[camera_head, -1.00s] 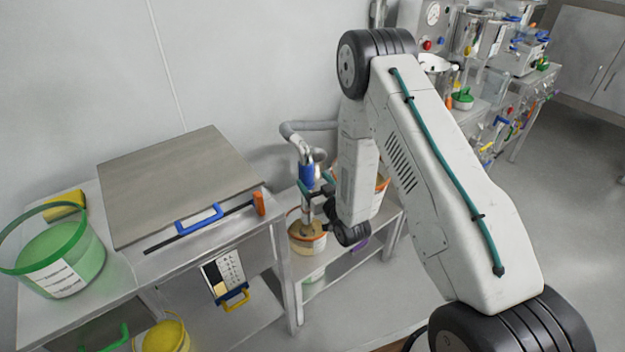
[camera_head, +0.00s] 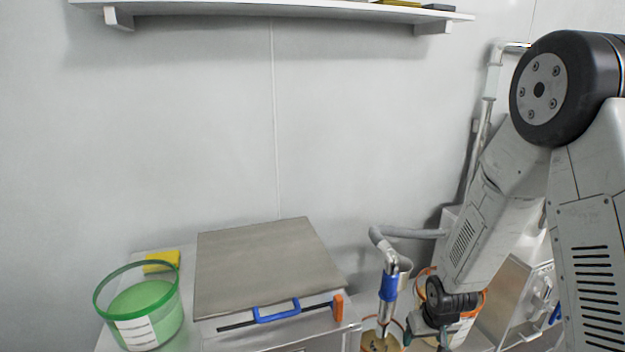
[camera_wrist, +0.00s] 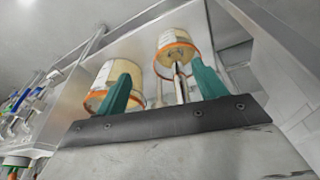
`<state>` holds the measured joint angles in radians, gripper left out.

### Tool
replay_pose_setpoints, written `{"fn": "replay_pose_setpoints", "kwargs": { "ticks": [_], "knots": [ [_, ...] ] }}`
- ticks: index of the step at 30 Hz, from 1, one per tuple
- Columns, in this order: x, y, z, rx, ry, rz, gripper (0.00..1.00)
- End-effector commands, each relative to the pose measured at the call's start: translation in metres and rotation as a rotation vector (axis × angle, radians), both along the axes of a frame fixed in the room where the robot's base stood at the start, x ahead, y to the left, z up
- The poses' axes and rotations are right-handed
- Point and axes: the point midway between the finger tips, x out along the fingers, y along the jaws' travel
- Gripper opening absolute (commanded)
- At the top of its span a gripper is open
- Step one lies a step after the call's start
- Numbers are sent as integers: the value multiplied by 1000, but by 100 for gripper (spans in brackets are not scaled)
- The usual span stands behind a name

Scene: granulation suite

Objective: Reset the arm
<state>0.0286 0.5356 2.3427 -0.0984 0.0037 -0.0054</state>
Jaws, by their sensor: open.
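My arm comes in from the right of the head view and bends down toward a bench at the lower right. My gripper (camera_wrist: 163,88) shows in the wrist view with its two teal fingers spread apart and nothing held between them. Two pale tubs with orange rims are beyond the fingers: one tub (camera_wrist: 103,76) behind the left finger, another tub (camera_wrist: 174,42) near the right finger. In the head view the gripper is low in the frame beside a blue-collared suction nozzle (camera_head: 388,286) on a grey hose; the fingertips are mostly hidden there.
A steel-topped bench (camera_head: 265,262) with a blue handle (camera_head: 276,311) and an orange grip (camera_head: 337,306) stands left of the arm. A green tub (camera_head: 145,318) and a yellow sponge (camera_head: 162,261) are at its left. A wall shelf (camera_head: 270,9) is above; the wall between is bare.

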Motion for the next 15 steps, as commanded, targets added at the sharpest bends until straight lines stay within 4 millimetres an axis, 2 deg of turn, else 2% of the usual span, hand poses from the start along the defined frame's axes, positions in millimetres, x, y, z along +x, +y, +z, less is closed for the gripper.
{"fn": "replay_pose_setpoints", "kwargs": {
  "ticks": [1,3,15],
  "knots": [
    [-12,-1,24,-5,43,-8,70],
    [-32,-2,52,-12,112,-21,70],
    [-156,2,200,-14,376,-71,70]
  ]
}}
